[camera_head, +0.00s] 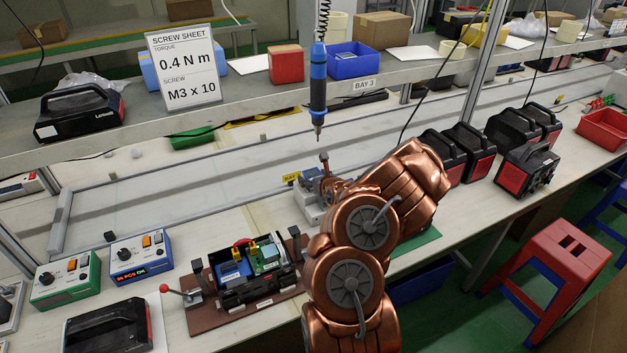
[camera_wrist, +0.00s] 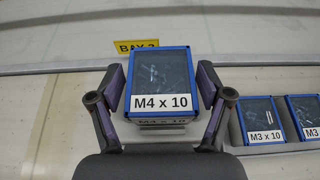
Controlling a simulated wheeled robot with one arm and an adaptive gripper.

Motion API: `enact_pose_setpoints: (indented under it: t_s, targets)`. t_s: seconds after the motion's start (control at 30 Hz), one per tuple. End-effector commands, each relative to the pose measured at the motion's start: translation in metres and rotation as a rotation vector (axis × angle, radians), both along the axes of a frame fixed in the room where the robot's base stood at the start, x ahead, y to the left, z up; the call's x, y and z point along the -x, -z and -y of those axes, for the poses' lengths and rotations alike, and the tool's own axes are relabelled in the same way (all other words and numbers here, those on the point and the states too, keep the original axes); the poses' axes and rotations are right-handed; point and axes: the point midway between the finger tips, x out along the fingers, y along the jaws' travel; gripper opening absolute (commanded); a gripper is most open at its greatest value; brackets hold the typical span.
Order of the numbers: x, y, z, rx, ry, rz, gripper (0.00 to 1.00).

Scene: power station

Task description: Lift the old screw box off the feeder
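In the head view the grey feeder (camera_head: 308,207) stands on the bench beside my gripper (camera_head: 326,180); my arm partly hides this spot.
Two blue boxes labelled M3 (camera_wrist: 262,120) (camera_wrist: 306,116) lie right of the feeder in the wrist view. A screwdriver (camera_head: 318,85) hangs above my gripper. The shelf (camera_head: 260,100) runs behind it. A fixture (camera_head: 245,275) with an open device stands at front left.

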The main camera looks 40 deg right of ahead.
Motion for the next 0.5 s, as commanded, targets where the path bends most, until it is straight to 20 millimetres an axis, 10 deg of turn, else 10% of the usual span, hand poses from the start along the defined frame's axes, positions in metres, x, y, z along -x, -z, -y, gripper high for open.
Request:
enact_pose_setpoints:
  t_s: [0.5]
  targets:
    - [0.0001, 0.0000, 0.0001, 0.000, 0.000, 0.000, 0.23]
